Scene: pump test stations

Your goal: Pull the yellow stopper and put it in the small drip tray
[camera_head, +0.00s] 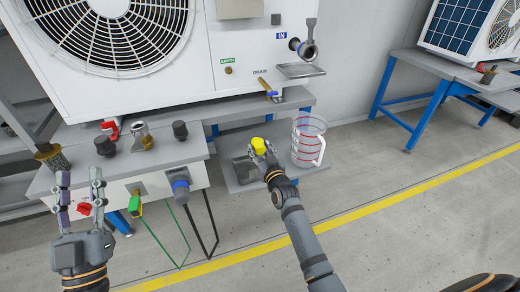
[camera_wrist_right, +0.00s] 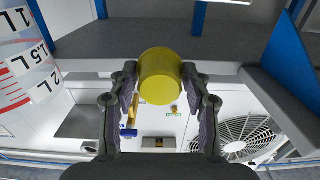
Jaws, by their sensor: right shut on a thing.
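The yellow stopper (camera_head: 259,146) is held in my right gripper (camera_head: 262,151), above the low shelf. In the right wrist view the stopper (camera_wrist_right: 160,75) sits between both fingers. A small grey tray (camera_head: 300,71) is fixed under the IN port (camera_head: 304,48), above and right of the stopper; it shows in the wrist view too (camera_wrist_right: 88,124). I cannot tell which tray is the task's drip tray. My left gripper (camera_head: 80,181) is open and empty, before the bench at left.
A clear measuring jug (camera_head: 307,143) stands on the low shelf, right of my right gripper. The blue-handled drain valve (camera_head: 270,91) juts out above. The left bench (camera_head: 85,178) carries several fittings. Open floor lies to the right.

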